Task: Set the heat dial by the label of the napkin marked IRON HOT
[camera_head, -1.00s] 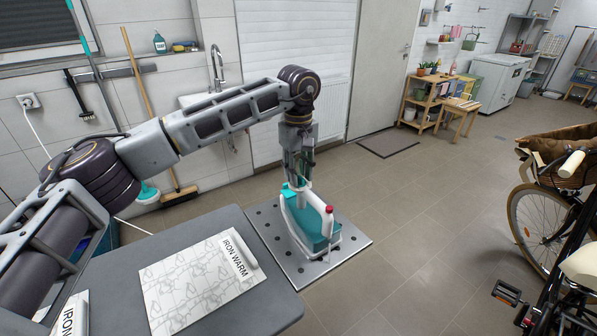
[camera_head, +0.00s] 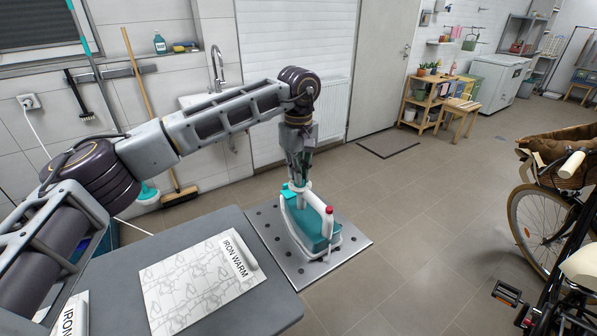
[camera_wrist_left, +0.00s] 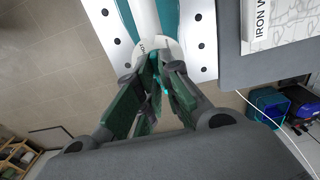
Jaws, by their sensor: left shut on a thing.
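The teal and white iron (camera_head: 312,228) stands on a perforated metal plate (camera_head: 350,252) at the end of the grey board. My left gripper (camera_head: 299,182) points down at the rear end of the iron. In the left wrist view its fingers (camera_wrist_left: 160,88) are shut on the heat dial, whose knob they mostly hide. A white round face (camera_wrist_left: 146,52) with partly covered lettering shows beside the fingertips. A patterned napkin (camera_head: 190,290) with the label IRON WARM (camera_head: 238,257) lies on the board. Another label reading IRON (camera_head: 70,318) is cut off at the lower left. My right gripper is out of view.
The grey board (camera_head: 240,318) fills the lower left. A bicycle (camera_head: 545,225) stands at the right. A broom (camera_head: 175,190) leans on the wall behind my left arm. The tiled floor right of the iron is clear.

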